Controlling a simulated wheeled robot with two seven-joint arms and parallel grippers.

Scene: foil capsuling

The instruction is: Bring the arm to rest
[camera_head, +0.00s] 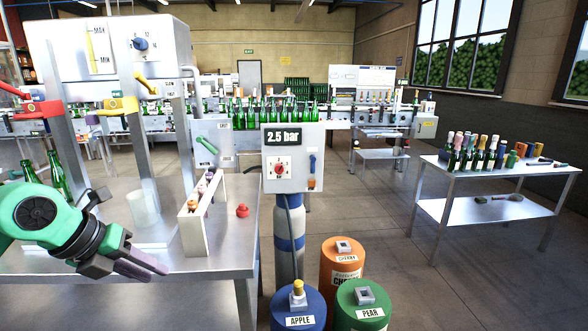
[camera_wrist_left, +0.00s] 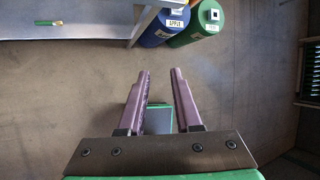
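My left gripper (camera_head: 148,263) is at the lower left of the head view, with its arm coming in from the left. It is in front of the near edge of the steel table (camera_head: 225,262). In the left wrist view its two purple fingers (camera_wrist_left: 160,76) stand apart with nothing between them, and the floor shows beyond. My right gripper shows in neither view.
A white rack (camera_head: 194,232) with several small stoppers and a red knob-like piece (camera_head: 242,210) are on the table. Blue (camera_head: 298,308), green (camera_head: 362,308) and orange (camera_head: 343,262) drums stand right of it. A side table (camera_head: 480,180) holds bottles. Floor between is clear.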

